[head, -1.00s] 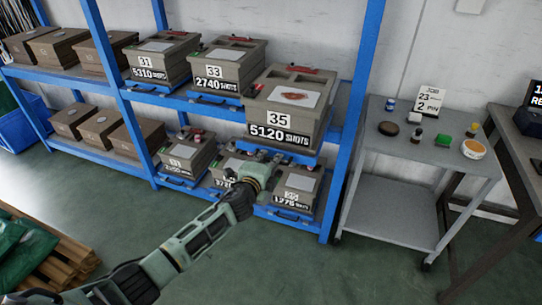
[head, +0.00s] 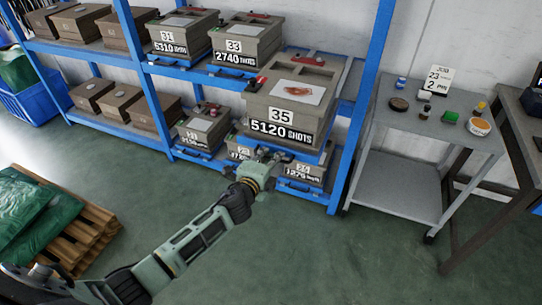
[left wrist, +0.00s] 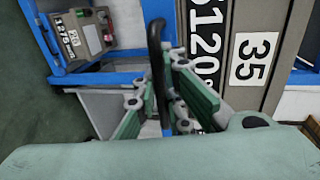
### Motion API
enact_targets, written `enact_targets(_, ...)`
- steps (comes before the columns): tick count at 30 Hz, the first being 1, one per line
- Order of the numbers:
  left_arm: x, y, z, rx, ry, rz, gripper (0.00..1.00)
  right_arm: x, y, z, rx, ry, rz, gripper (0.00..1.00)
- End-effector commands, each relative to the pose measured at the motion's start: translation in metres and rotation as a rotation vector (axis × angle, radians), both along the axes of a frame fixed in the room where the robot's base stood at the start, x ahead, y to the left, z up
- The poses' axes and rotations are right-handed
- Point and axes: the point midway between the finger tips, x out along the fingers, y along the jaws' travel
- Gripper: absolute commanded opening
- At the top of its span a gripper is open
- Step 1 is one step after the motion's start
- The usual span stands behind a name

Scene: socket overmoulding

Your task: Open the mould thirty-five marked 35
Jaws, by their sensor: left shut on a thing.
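Mould thirty-five (head: 303,107) is a grey-brown box with a "35" plate, a "5120 SHOTS" label and a brown mark on its white top sheet. It sits on a blue pull-out tray that stands well forward of its neighbours on the upper shelf. My left gripper (head: 268,157) is at the tray's front, below the label. In the left wrist view my left gripper (left wrist: 160,100) is shut on a black handle bar (left wrist: 156,50), beside the mould's front (left wrist: 228,60). The fingers partly hide the handle's lower end. My right gripper is not in view.
Moulds 31 (head: 182,35) and 33 (head: 248,40) stand left on the same blue rack. Smaller moulds (head: 203,128) sit on the shelf below. A grey trolley (head: 432,130) with small items stands right of the rack. The floor (head: 310,245) in front is clear.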

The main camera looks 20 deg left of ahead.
Motion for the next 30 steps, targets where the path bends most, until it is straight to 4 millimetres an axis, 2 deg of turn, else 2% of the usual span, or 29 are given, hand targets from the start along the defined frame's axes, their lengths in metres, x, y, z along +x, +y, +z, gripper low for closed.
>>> enact_targets(4, 0.0, 0.001, 0.0, 0.002, -0.001, 0.001, 0.0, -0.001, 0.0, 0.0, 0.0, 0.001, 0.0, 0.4)
enact_targets(5, 0.0, 0.001, 0.0, 0.002, -0.001, 0.001, 0.1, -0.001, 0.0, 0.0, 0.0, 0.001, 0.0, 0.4)
enact_targets(7, 0.001, 0.001, 0.0, 0.001, -0.001, 0.001, 0.16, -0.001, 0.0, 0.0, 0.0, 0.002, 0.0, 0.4)
enact_targets(20, -0.001, 0.0, 0.0, 0.001, -0.001, 0.0, 0.17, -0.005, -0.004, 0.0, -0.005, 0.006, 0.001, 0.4)
enact_targets(26, -0.019, 0.001, 0.003, 0.002, 0.0, -0.001, 0.17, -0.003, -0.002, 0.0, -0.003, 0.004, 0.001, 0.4)
enact_targets(30, -0.046, 0.002, 0.008, 0.001, 0.002, -0.002, 0.17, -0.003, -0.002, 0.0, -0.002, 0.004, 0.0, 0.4)
